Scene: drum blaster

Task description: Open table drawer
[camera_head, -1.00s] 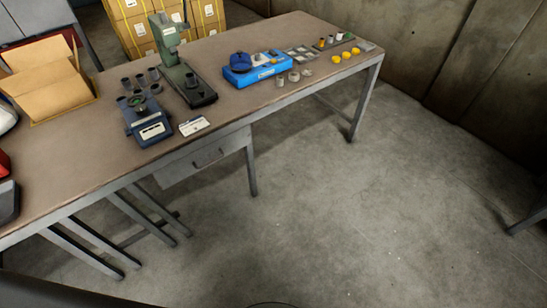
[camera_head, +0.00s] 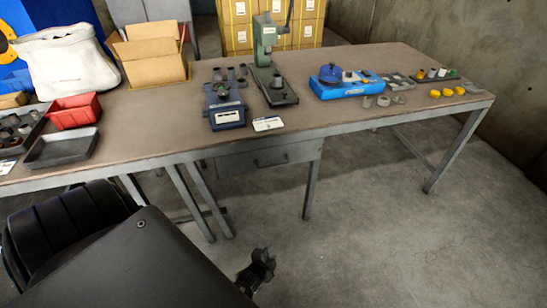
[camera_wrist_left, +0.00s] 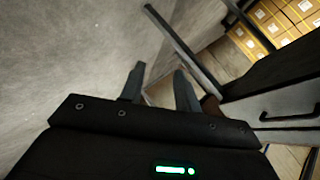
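The table drawer (camera_head: 235,162) is a grey front under the brown table top (camera_head: 340,112), with a dark handle (camera_head: 271,161). It looks shut. In the left wrist view the drawer (camera_wrist_left: 285,105) is tilted at the right, with its handle (camera_wrist_left: 290,115) near the right edge. My left gripper (camera_head: 262,265) is low in front of the table, below the drawer and apart from it. In the left wrist view its two fingers (camera_wrist_left: 160,82) stand apart with nothing between them, left of the handle. My right gripper is not in view.
Table legs (camera_head: 312,188) stand under the table near the drawer. A green press (camera_head: 270,75), a blue device (camera_head: 224,108) and a blue tray (camera_head: 345,88) stand on top. A red bin (camera_head: 72,112) and a black tray (camera_head: 62,148) are at left. The floor (camera_head: 370,240) at right is clear.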

